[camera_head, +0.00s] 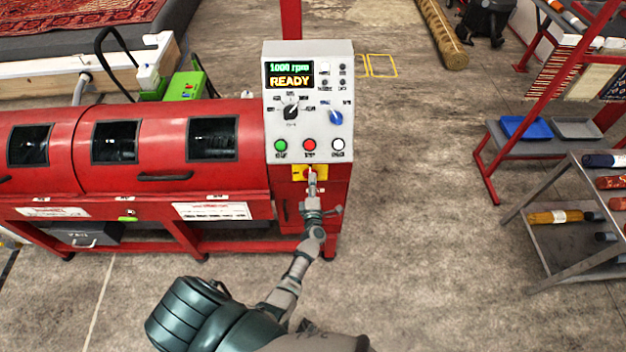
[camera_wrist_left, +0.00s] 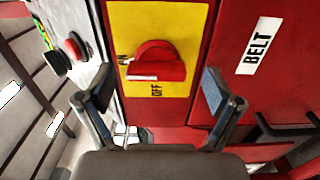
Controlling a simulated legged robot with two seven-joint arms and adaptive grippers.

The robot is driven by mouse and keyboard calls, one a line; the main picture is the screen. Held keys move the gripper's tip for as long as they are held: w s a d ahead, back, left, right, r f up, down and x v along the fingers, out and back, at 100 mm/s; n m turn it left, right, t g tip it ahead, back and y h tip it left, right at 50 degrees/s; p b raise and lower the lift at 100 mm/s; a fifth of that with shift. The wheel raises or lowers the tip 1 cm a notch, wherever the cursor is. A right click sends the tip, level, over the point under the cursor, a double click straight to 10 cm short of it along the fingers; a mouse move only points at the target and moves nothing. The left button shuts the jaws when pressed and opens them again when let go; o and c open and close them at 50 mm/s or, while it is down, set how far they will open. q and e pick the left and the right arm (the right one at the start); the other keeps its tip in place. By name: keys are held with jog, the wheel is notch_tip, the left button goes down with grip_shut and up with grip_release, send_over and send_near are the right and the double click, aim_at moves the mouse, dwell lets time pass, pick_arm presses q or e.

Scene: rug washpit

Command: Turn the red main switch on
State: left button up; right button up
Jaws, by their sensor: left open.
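The red main switch (camera_wrist_left: 157,57) is a round knob with a bar handle on a yellow plate (camera_wrist_left: 198,20) in the left wrist view. ON is printed at the plate's left and OFF below the knob. The bar lies crosswise in this picture, its white-marked end on the ON side. My left gripper (camera_wrist_left: 158,95) is open, with one finger on either side of the knob and no clear contact. In the head view my left gripper (camera_head: 312,180) is at the yellow plate (camera_head: 322,172) and partly covers it. My right gripper is out of view.
The control panel (camera_head: 347,68) above reads 1000 rpm and READY, with dials and green, red and white buttons. The red machine body (camera_head: 60,140) extends left. A grey shelf cart (camera_head: 560,195) stands at right. The floor (camera_head: 420,220) between is clear.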

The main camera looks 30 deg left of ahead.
pick_arm(q)
jog(key=v, duration=0.9)
jog(key=shift+d, duration=0.45)
jog(key=shift+s+a+f, duration=0.1)
jog(key=shift+a, duration=0.05)
